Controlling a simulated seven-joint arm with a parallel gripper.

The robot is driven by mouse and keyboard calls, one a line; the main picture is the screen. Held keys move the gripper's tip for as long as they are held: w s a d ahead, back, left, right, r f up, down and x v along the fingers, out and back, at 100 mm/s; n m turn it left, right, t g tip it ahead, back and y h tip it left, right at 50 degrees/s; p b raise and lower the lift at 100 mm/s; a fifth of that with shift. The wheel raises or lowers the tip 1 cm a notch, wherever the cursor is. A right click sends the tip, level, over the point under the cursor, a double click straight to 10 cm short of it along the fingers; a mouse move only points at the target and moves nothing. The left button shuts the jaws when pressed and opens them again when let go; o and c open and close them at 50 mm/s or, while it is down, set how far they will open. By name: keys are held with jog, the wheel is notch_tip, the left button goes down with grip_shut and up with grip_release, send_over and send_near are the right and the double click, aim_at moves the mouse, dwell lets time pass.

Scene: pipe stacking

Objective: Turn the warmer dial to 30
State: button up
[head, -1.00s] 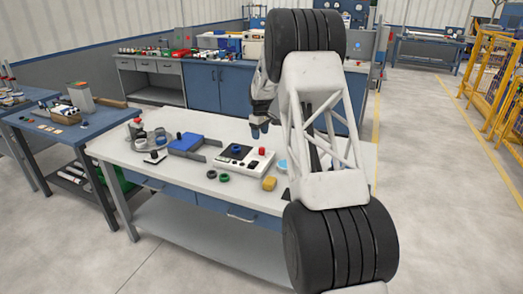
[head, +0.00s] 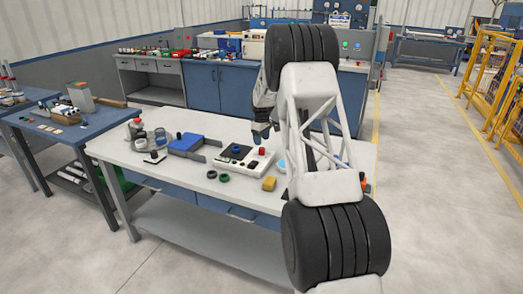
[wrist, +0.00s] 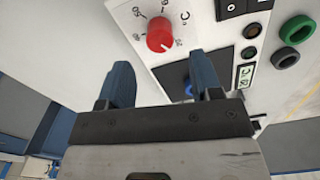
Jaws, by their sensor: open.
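The warmer is a white box (head: 257,166) with a dark plate, on the white table. Its red dial (head: 262,151) also shows in the wrist view (wrist: 158,32) near the top, with printed numbers and a °C mark around it. A small pale mark shows at the dial's lower edge; its exact setting is too small to read. My gripper (wrist: 161,62) has two blue fingers, spread apart with nothing between them. In the head view my gripper (head: 260,136) hangs above the back of the warmer, apart from the dial.
In the wrist view a green ring (wrist: 297,29) and a dark ring (wrist: 285,58) lie beside the warmer. A blue box (head: 186,142) and several small items stand to the left. The table's front left is clear.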

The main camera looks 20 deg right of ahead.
aim_at(262, 148)
jog(key=shift+f, duration=3)
jog(key=c, duration=0.9)
